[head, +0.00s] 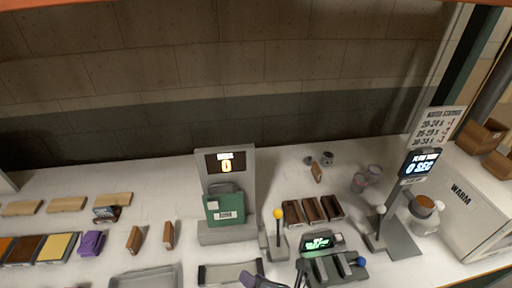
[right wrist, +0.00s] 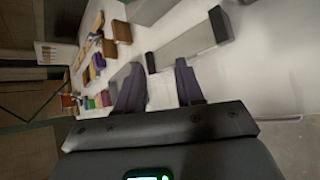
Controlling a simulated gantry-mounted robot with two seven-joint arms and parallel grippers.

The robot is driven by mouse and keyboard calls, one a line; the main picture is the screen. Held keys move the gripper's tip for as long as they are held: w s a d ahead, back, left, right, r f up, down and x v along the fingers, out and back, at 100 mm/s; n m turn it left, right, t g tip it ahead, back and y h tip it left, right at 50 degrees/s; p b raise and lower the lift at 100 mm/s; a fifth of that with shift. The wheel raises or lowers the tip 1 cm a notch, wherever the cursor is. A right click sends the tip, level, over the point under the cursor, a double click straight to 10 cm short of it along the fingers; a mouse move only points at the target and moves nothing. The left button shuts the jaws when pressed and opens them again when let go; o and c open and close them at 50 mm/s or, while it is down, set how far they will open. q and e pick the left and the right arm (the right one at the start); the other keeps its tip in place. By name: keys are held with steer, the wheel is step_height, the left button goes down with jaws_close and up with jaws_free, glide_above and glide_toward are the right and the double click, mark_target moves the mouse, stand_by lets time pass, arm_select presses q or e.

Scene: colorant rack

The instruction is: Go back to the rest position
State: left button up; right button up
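My right gripper (head: 278,281) shows at the bottom edge of the head view, with only its fingertips in frame. In the right wrist view the two dark purple fingers (right wrist: 160,88) stand apart with a clear gap and nothing between them. The gripper is open, over the white table near a long grey tray (head: 231,272) with dark ends. My left gripper does not show in either view.
A display stand (head: 228,160) with a green box (head: 225,208) stands mid-table. Right of it are a yellow-knobbed lever (head: 278,214), brown bins (head: 313,210), a dark device with a green screen (head: 322,242) and a timer stand (head: 420,164). A purple object (head: 92,242) lies left.

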steer(key=s+d+f+m+g+h, duration=0.25)
steer(key=s+d+m, duration=0.4)
steer(key=m, duration=0.45)
steer(key=s+d+f+m+g+h+p, duration=0.15)
steer(key=s+d+f+m, duration=0.3)
steer(key=d+m, duration=0.45)
steer(key=s+d+f+m+g+h, duration=0.1)
steer(key=s+d+f+m+h, duration=0.15)
steer(key=s+d+m, duration=0.7)
steer(key=w+a+r+m+p, duration=0.1)
steer(key=a+r+p, duration=0.1)
steer(key=r+p, duration=0.9)
steer(key=w+a+r+m+p, duration=0.1)
steer(key=w+a+r+p, duration=0.1)
steer(key=r+p, duration=1)
steer(key=shift+a+r, duration=0.3)
steer(key=shift+r, duration=0.1)
steer(key=shift+w+h, duration=0.1)
steer(key=shift+h, duration=0.15)
